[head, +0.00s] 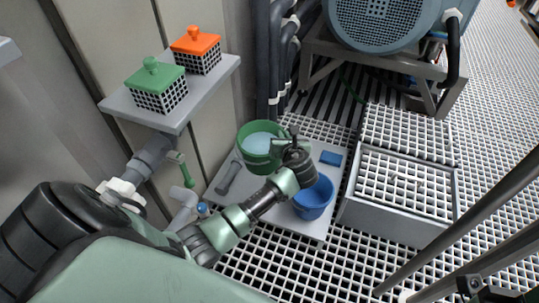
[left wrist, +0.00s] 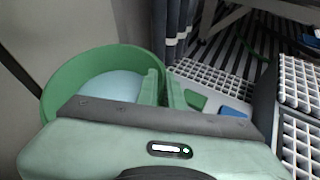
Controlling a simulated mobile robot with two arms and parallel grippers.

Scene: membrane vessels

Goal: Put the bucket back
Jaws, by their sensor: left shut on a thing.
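A green bucket (head: 247,157) with pale blue content stands over the light tray-like board in the head view. It is at the left in the left wrist view (left wrist: 62,88). My left gripper (head: 279,147) is at the bucket's right side, shut on its rim; its fingers (left wrist: 164,88) are pressed together at the wall in the wrist view. Whether the bucket touches the board is hidden. A blue bucket (head: 313,201) stands just below my left wrist. A dark part of what looks like my right gripper (head: 472,287) shows at the bottom right edge; its fingers are not clear.
The light board (head: 310,229) also bears a blue block (head: 331,158) and a grey cylinder (head: 229,176). A shelf (head: 180,115) holds green-lidded and orange-lidded baskets. A grated box (head: 385,222) stands at right. Grey rails (head: 450,225) cross the lower right. Dark pipes rise behind.

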